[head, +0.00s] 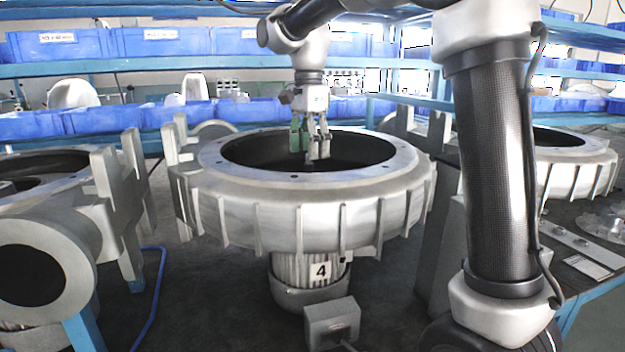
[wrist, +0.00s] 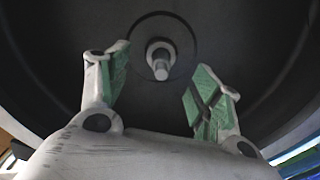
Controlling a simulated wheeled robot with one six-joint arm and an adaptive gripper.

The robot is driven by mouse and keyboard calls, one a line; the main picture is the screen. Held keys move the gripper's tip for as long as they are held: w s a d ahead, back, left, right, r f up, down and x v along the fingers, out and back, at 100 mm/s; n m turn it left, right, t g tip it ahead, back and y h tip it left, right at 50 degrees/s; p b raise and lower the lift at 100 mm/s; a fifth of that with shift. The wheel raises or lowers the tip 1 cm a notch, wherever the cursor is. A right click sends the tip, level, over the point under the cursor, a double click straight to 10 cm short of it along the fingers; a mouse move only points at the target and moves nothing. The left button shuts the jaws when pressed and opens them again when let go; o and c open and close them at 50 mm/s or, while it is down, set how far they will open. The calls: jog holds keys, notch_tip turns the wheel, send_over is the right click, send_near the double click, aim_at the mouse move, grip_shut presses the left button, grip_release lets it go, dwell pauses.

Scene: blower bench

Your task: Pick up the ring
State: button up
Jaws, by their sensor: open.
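My gripper (head: 311,143) is open and points down into the round opening of the grey blower housing (head: 310,182) marked 4. In the wrist view my gripper (wrist: 158,75) shows its two green-padded fingers spread apart with nothing between them. Beyond the fingertips, a light metal shaft end (wrist: 160,62) stands in the dark floor of the housing. A thin dark circular outline surrounds the shaft; I cannot tell whether it is a loose ring or part of the floor. No separate ring shows clearly in either view. The housing's near rim hides its inside in the head view.
Another housing (head: 50,230) stands close at the left, and one more (head: 570,160) at the right. A bench at the right holds a drilled metal bar (head: 568,236) and clear parts (head: 608,222). Blue bins (head: 160,42) fill the shelves behind. The housing wall surrounds my fingers.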

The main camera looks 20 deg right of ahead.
aim_at(307, 163)
jog(key=f, duration=0.7)
jog(key=shift+a, duration=0.2)
jog(key=c, duration=1.2)
